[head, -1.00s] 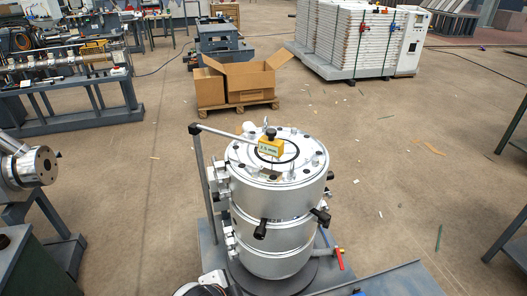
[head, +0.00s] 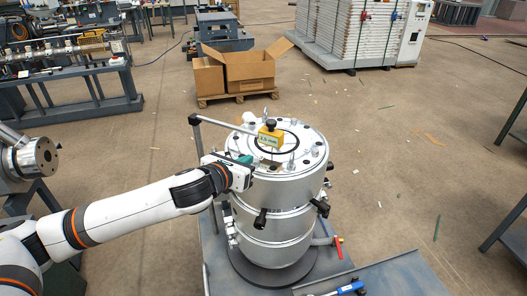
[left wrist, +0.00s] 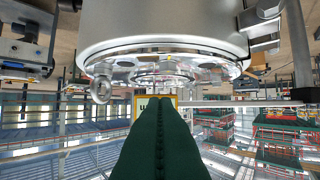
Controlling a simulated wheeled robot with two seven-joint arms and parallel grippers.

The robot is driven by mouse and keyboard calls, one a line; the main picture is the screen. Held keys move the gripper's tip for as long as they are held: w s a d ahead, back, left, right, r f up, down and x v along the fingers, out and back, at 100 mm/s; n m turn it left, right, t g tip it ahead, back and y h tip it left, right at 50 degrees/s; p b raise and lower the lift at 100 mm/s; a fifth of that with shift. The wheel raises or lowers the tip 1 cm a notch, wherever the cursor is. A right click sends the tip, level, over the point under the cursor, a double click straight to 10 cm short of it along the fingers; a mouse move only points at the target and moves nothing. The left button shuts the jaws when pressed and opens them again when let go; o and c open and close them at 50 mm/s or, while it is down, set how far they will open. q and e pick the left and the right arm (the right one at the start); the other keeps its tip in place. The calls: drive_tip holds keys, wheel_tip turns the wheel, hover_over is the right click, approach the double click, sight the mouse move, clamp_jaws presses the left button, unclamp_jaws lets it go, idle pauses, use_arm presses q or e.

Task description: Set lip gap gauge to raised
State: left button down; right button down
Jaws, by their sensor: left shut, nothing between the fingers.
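The lip gap gauge (head: 270,137) is a small yellow block with a pale label and a black knob on top. It sits over the ring opening on top of the silver cylindrical die (head: 272,222), at the end of a thin arm from a post. My left gripper (head: 247,161) is at the near left edge of the die top, short of the gauge. In the left wrist view its green fingers (left wrist: 160,125) are shut and empty, and they partly hide the yellow gauge (left wrist: 139,106) behind them. The right gripper is out of view.
The grey post (head: 210,180) stands close to my left gripper. Bolts and an eyebolt (left wrist: 100,89) stick out from the die top. Black handles (head: 261,218) and a red-handled valve (head: 339,247) are lower on the die. Open floor lies to the right.

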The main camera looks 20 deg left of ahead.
sight(264, 159)
use_arm(q)
drive_tip(key=shift+w, duration=0.1)
drive_tip(key=p+x, duration=0.2)
drive_tip(key=x, duration=0.8)
drive_tip(key=shift+d, duration=0.1)
idle(0.4)
